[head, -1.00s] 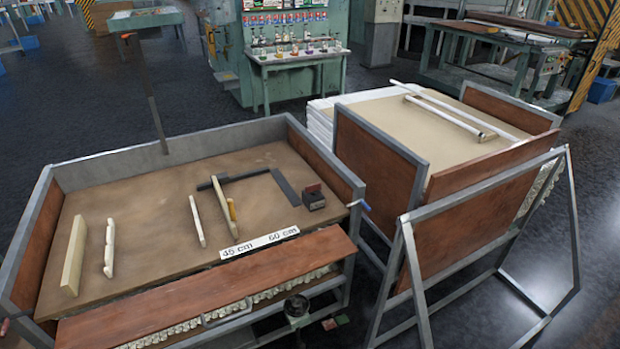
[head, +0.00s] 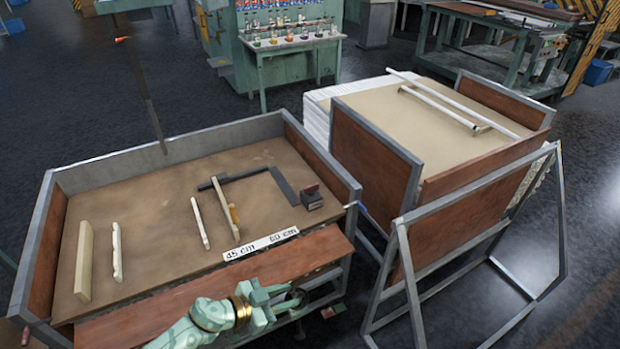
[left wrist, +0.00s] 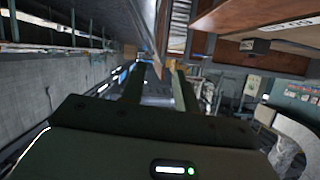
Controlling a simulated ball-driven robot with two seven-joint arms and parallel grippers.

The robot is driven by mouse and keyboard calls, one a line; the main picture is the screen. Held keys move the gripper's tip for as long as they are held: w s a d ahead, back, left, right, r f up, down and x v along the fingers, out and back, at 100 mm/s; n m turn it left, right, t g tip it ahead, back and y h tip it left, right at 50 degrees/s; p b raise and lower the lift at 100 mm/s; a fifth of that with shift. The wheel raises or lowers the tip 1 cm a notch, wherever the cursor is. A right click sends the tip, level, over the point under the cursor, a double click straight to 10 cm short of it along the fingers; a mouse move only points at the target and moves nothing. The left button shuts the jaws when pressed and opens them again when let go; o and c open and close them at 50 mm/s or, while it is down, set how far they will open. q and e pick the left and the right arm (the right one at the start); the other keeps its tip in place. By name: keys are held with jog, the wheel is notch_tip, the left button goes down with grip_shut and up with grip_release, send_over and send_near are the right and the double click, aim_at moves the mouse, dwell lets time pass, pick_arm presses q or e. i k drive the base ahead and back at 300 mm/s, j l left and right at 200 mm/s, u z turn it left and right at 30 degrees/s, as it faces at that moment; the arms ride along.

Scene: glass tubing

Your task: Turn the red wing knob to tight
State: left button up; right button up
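My left gripper (head: 288,296) is over the front right of the near bench, in front of its brown front board (head: 200,292). Its two fingers stand apart with nothing seen between them, and they also show apart in the left wrist view (left wrist: 158,76). No winged shape is clear enough to name as the red wing knob. A small dark red piece (head: 25,336) sits at the bench's lower left corner, far from the gripper; I cannot tell if it is the knob. Part of the bench's front edge is hidden behind my left arm. My right gripper is not in view.
The near bench holds pale bars, a dark square (head: 285,187) and a label strip (head: 260,244) reading 45 cm and 60 cm. A grey frame (head: 412,290) stands to the right. Red and green pieces (head: 333,311) lie below.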

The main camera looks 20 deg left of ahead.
aim_at(309, 190)
jog(key=i+j, duration=0.25)
jog(key=i, duration=0.15)
jog(key=i+j, duration=0.25)
jog(key=i, duration=0.15)
jog(key=i+j, duration=0.3)
jog(key=i, duration=0.1)
